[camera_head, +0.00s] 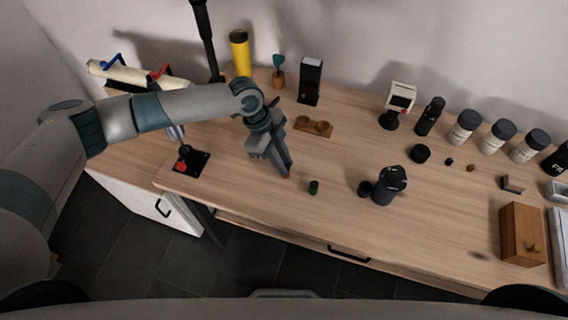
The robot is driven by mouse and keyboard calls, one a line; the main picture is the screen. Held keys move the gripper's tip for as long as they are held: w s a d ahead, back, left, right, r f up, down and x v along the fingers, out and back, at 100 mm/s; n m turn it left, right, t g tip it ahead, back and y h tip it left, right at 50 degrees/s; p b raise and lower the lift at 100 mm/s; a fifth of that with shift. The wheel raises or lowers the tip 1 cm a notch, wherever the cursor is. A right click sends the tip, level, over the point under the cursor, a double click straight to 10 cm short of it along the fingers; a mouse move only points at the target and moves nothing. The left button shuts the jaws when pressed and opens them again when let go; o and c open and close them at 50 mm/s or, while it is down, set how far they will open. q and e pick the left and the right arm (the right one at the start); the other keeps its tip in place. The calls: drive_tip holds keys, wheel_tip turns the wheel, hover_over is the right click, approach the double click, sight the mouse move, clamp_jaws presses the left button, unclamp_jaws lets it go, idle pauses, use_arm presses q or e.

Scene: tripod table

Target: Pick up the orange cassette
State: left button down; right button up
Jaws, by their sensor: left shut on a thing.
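My left gripper (285,174) reaches down over the left half of the wooden table (330,222), with its fingers pointing towards the front. Its jaws are shut on a small orange thing, which I take to be the orange cassette (288,176). Only a speck of orange shows at the fingertips; the fingers hide the rest. I cannot tell whether it touches the tabletop. My right gripper is not in view.
A small dark green cylinder (314,187) stands just right of the fingertips. A wooden holder (313,127) lies behind. A black canister (390,186) and small black cup (365,189) stand to the right. A wooden box (522,233) is far right. The front middle is clear.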

use_arm(q)
drive_tip(key=shift+r+b, duration=0.35)
drive_tip(key=shift+r, duration=0.2)
wheel_tip(320, 180, up, 2)
drive_tip(key=shift+r+b, duration=0.25)
drive_tip(key=shift+b, duration=0.35)
drive_tip(key=s+d+r+b, duration=0.3)
drive_tip(key=s+d+r, duration=0.4)
drive_tip(key=s+d, duration=0.1)
drive_tip(key=shift+s+r, duration=0.15)
drive_tip(key=shift+s, duration=0.1)
